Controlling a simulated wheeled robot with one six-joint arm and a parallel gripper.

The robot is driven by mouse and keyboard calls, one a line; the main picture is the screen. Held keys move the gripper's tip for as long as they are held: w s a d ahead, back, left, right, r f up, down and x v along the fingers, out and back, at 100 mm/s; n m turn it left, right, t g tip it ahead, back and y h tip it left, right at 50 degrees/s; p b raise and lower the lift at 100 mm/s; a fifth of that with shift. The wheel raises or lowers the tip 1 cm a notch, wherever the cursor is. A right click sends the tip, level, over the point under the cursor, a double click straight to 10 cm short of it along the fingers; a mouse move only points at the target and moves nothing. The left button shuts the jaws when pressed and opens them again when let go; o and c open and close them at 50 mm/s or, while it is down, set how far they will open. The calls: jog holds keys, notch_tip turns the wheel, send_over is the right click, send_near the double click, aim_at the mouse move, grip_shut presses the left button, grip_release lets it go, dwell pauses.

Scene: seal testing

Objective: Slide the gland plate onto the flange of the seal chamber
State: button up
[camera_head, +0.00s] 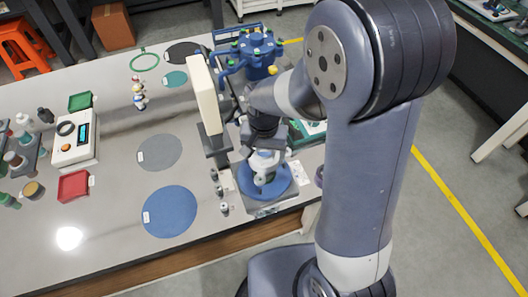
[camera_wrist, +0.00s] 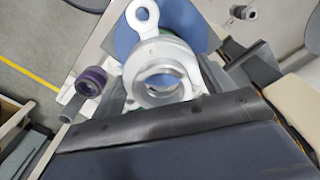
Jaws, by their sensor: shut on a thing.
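My gripper (camera_head: 264,143) points down over the round blue base (camera_head: 283,187) at the table's right end. It is shut on a pale ring-shaped plate with a rounded, holed ear, which I take for the gland plate (camera_wrist: 143,18). In the wrist view the plate's bore shows a grey metal ring. A white body, seemingly the seal chamber (camera_head: 263,178), stands on the blue base below my gripper. Its flange is mostly hidden by the plate and gripper. I cannot tell whether plate and flange touch.
A cream upright panel (camera_head: 203,95) on a dark stand is close to the left of my gripper. A blue machine (camera_head: 255,50) stands behind. Small grey posts (camera_head: 224,208) stand left of the blue base. Flat grey (camera_head: 159,152) and blue (camera_head: 169,211) discs lie farther left.

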jog(key=shift+f+b, duration=1.15)
jog(key=shift+f, duration=0.35)
jog(key=shift+f, duration=0.15)
jog(key=shift+f+b, duration=0.7)
jog(key=shift+f, duration=0.05)
jog(key=shift+f, duration=0.1)
jog(key=shift+f+b, duration=0.5)
jog(key=shift+f+b, duration=0.55)
jog(key=shift+f, duration=0.2)
jog(key=o, duration=1.3)
